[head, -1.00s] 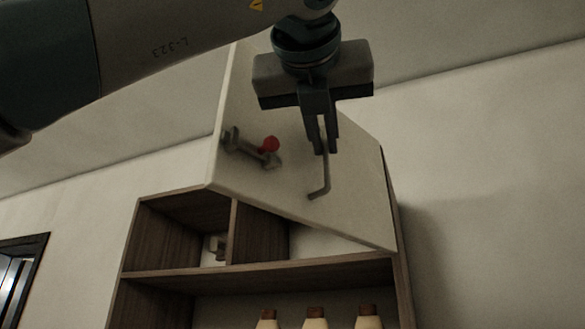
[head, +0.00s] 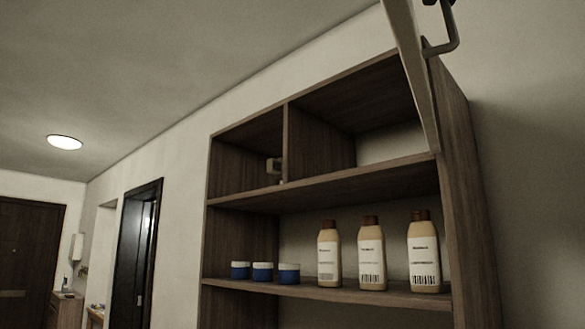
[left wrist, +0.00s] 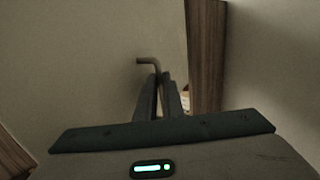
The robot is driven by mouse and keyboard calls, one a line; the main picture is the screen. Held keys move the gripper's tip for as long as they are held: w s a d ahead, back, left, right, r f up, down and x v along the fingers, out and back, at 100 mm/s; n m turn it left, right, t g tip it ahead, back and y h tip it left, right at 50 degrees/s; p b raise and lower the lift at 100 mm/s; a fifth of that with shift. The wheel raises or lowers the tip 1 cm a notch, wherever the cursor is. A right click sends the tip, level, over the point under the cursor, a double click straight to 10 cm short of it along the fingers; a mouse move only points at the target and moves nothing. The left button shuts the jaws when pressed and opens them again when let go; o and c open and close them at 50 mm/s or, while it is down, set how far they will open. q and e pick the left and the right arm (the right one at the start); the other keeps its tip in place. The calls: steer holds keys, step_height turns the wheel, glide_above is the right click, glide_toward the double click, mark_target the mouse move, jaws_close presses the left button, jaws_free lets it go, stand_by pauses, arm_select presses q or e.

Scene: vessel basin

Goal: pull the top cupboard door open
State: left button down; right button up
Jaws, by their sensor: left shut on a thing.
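The pale top cupboard door (head: 409,58) stands swung open at the upper right in the head view, seen nearly edge-on. Its bent metal handle (head: 450,36) sticks out to the right. The top shelf space (head: 362,95) behind it is exposed. In the left wrist view the door (left wrist: 90,50) fills much of the left side. My left gripper (left wrist: 158,82) is shut on the handle (left wrist: 147,62) there. Only a dark tip of this gripper shows at the top edge of the head view. My right gripper is in neither view.
The wooden cupboard (head: 470,190) stands against the wall. Its lower shelf holds cream bottles with brown caps (head: 372,255) and blue jars with white lids (head: 263,272). A small pale object (head: 274,166) sits in the upper left compartment. A dark doorway (head: 133,250) is farther left.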

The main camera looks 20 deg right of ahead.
arm_select(q)
steer(key=shift+w+a+r, duration=0.2)
steer(key=shift+w+a, duration=0.15)
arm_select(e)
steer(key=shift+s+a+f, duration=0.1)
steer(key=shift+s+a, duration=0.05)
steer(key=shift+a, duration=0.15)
arm_select(q)
steer(key=c, duration=1.9)
jaws_free()
steer(key=shift+w+d+f, duration=0.1)
steer(key=shift+d, duration=0.1)
steer(key=shift+w+d+f, duration=0.15)
steer(key=shift+w+d, duration=0.15)
steer(key=shift+d, duration=0.05)
steer(key=v, duration=1.2)
steer(key=shift+a, duration=0.2)
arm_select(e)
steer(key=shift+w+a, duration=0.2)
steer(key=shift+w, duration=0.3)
